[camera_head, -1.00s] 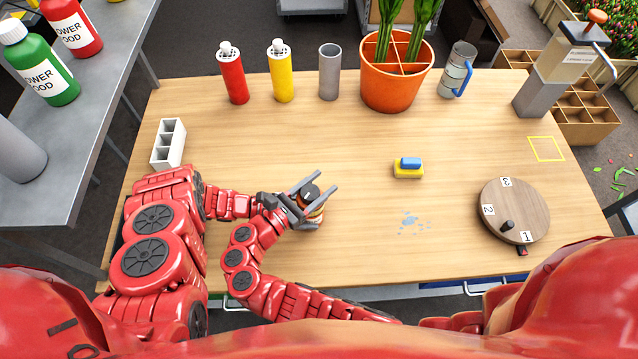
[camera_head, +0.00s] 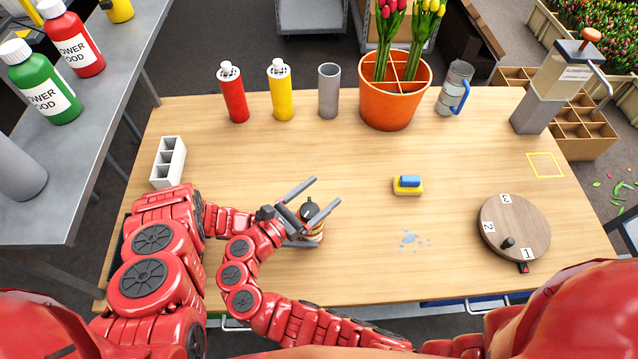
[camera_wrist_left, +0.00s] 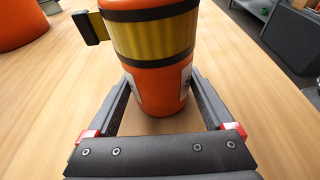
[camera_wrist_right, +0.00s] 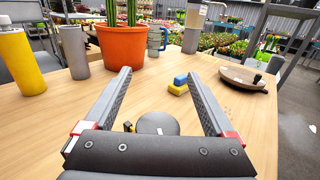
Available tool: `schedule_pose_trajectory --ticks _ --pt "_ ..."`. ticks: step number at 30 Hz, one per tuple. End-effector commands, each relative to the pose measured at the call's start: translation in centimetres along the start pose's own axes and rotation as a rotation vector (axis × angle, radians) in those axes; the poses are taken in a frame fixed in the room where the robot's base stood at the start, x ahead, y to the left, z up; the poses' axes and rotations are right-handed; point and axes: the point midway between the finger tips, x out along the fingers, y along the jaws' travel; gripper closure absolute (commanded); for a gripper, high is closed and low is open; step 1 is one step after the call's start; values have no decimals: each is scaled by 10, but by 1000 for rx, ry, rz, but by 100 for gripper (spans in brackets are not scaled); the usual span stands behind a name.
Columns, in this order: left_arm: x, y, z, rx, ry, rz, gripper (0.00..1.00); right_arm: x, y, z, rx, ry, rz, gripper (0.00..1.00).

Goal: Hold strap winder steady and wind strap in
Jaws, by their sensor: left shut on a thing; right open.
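The strap winder (camera_head: 314,230) is an orange cylinder with a yellow band and a dark round top, upright at the table's front left. In the left wrist view the winder (camera_wrist_left: 155,40) stands between the fingers of my left gripper (camera_wrist_left: 160,85), which is shut on it. A black end piece (camera_wrist_left: 88,27) sticks out at the band's left. My right gripper (camera_head: 327,190) is open over the winder's top. In the right wrist view the dark top (camera_wrist_right: 158,124) lies low between the spread fingers of the right gripper (camera_wrist_right: 160,72), not gripped.
A blue and yellow sponge (camera_head: 408,185) and blue specks (camera_head: 412,239) lie right of the winder. A numbered wooden turntable (camera_head: 530,225) stands at the right. Bottles and an orange tulip pot (camera_head: 392,105) line the back. A white sectioned holder (camera_head: 168,165) stands at the left.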

Motion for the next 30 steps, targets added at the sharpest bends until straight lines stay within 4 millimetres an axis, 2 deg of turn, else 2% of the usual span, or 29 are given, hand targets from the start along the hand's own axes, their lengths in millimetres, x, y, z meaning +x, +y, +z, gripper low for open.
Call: schedule_pose_trajectory --ticks 6,10,23,26,29,30 --pt "0 0 0 1 -1 0 58 0 -1 38 0 2 -3 11" --pt "0 0 0 0 -1 0 58 0 -1 53 -1 1 -2 11" --pt "0 0 0 0 -1 0 58 1 1 58 6 -2 5 11" --pt "0 0 0 1 -1 0 58 8 14 56 61 -7 50 11" --pt "0 0 0 1 -1 0 58 20 44 53 186 -4 156 11" --pt "0 0 0 0 -1 0 58 26 59 50 254 8 212 11"
